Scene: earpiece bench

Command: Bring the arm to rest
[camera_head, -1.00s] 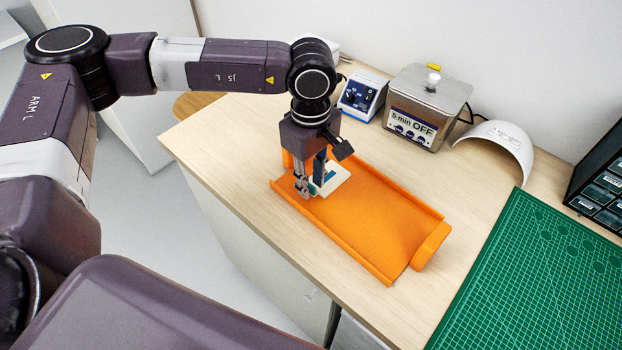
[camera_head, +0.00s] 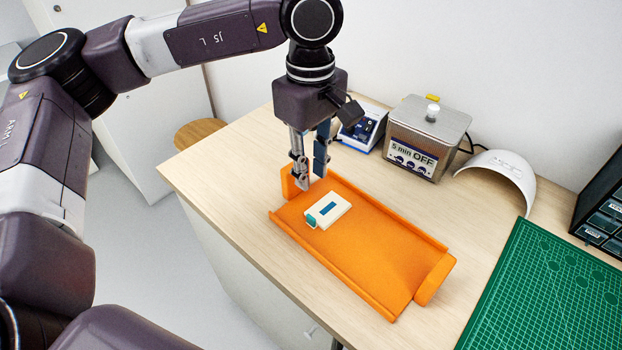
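My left gripper (camera_head: 311,177) hangs above the far left end of the orange tray (camera_head: 390,272), with its fingers pointing down. Its two fingers are apart with nothing between them, so it is open and empty. A small white block (camera_head: 331,208) with a blue-teal inset and a teal end piece lies in the tray, just below and to the right of the fingertips, apart from them. My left arm reaches in from the left across the top of the view. My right gripper is not in view.
Behind the tray stand a blue-and-white device (camera_head: 364,128), a metal bath reading "5 min OFF" (camera_head: 427,135) and a white curved cover (camera_head: 499,174). A green cutting mat (camera_head: 556,285) and dark drawers (camera_head: 602,210) are at right. The bench (camera_head: 232,184) left of the tray is bare.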

